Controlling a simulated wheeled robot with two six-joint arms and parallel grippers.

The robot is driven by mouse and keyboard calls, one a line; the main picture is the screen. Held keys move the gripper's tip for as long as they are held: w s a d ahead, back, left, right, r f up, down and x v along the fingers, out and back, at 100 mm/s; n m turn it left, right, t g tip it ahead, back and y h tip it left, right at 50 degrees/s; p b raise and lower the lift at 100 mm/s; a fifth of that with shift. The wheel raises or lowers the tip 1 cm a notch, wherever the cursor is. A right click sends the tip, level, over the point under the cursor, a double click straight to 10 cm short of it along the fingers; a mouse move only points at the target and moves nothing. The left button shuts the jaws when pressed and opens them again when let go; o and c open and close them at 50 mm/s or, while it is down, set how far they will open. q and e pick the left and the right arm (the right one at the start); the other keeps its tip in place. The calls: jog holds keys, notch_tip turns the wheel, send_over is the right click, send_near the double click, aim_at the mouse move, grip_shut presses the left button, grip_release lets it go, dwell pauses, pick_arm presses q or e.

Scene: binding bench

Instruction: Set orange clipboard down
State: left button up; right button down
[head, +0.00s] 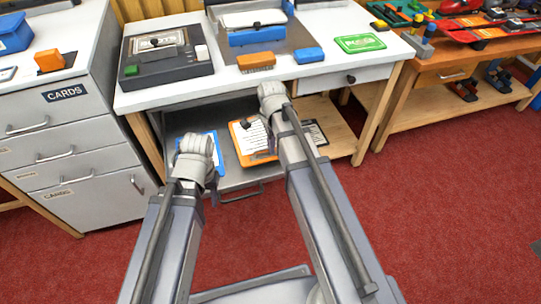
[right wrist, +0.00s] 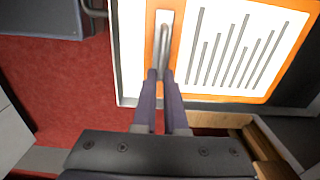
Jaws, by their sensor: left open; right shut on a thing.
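The orange clipboard (head: 238,140) carries a white sheet and lies level in the head view, low over the pulled-out lower tray of the bench, partly behind my right arm. In the right wrist view, the orange clipboard (right wrist: 273,90) shows its lined sheet and metal clip. My right gripper (right wrist: 165,76) is shut at that clip; its wrist (head: 270,93) hides the fingers in the head view. I cannot tell whether the board touches the tray. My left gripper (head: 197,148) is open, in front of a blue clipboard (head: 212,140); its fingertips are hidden.
The tray's handle (head: 240,192) faces me. A dark board with a sheet (head: 316,132) lies right of the orange one. The bench top (head: 330,70) holds a black case (head: 165,58), an orange brush (head: 256,61) and a blue block (head: 308,55). A drawer cabinet (head: 62,140) stands left.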

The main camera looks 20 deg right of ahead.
jog(key=shift+f+b, duration=1.95)
jog(key=shift+r, duration=0.15)
jog(key=c, duration=1.4)
grip_release()
jog(key=shift+f, duration=0.2)
jog(key=o, duration=0.4)
jog(key=shift+r, duration=0.15)
